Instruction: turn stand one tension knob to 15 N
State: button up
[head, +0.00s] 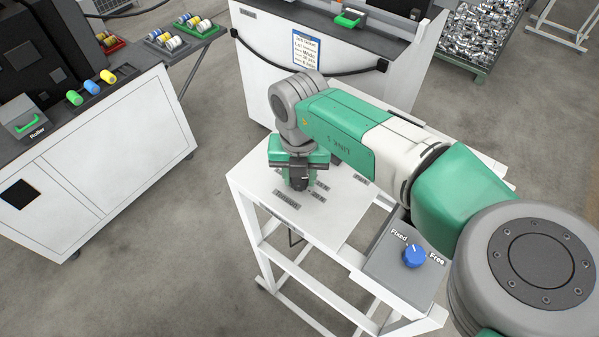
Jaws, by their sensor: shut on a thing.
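A white stand (335,215) is in the middle of the head view, with small dark labels on its top around my gripper, too small to read surely. My gripper (298,183) points down onto this top from above and is shut. The thing between its fingers is hidden by the gripper; from its place among the labels it appears to be the tension knob. The knob's pointer and setting cannot be seen.
A blue knob (413,256) marked Fixed and Free sits on a grey box at the stand's right. A white cabinet (110,165) with coloured rollers is at left. A white machine with a paper sign (306,48) stands behind. A metal-filled bin (487,32) is far right.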

aim_at(299, 179)
jog(key=shift+r, duration=0.1)
jog(key=o, duration=1)
notch_tip(299, 179, up, 8)
jog(key=shift+f+b, duration=0.1)
jog(key=shift+b, duration=0.45)
